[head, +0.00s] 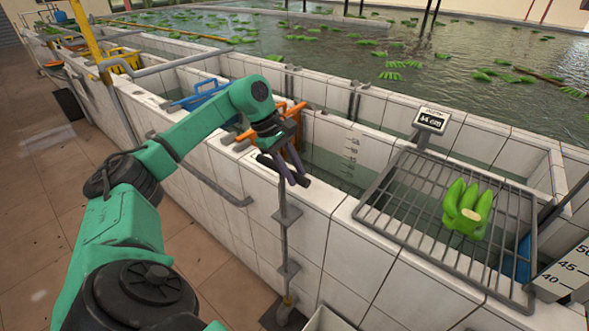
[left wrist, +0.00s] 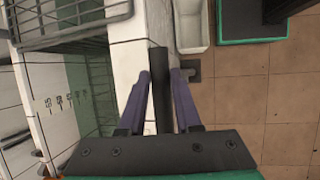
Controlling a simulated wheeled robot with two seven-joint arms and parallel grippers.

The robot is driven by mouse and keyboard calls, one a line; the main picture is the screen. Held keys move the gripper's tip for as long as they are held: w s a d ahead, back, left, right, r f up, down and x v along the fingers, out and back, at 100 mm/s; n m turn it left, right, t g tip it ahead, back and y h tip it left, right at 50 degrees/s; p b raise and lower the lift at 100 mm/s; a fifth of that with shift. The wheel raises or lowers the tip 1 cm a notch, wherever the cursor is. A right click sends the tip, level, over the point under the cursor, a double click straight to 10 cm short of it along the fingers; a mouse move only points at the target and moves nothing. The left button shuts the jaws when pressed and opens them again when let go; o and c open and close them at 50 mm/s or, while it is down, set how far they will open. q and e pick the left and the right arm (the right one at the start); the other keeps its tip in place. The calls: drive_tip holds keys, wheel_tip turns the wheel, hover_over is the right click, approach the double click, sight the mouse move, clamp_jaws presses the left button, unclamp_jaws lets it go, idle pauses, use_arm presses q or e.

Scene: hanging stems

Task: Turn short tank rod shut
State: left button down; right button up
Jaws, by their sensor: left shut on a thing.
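The short tank rod (head: 284,238) is a thin grey upright rod running down the outside of the white-tiled tank wall through brackets to a foot near the floor. My left gripper (head: 286,172) is at its top, with purple fingers pointing down. In the left wrist view, a dark bar (left wrist: 161,100) stands between the two purple fingers, and the gripper is shut on it. My right gripper is not in view.
A metal rack (head: 400,236) with a green banana bunch (head: 466,208) lies across the tank at right. A small display (head: 431,120) stands behind it. An orange part (head: 293,140) is close behind my left gripper. Tiled floor (head: 45,235) is open at left.

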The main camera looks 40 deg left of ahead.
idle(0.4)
use_arm(q)
drive_tip(key=c, duration=0.6)
unclamp_jaws()
drive_tip(key=shift+a+r, duration=0.15)
drive_tip(key=shift+r, duration=0.15)
drive_tip(key=p+v, duration=0.1)
drive_tip(key=v, duration=1.3)
drive_tip(key=shift+s, duration=0.1)
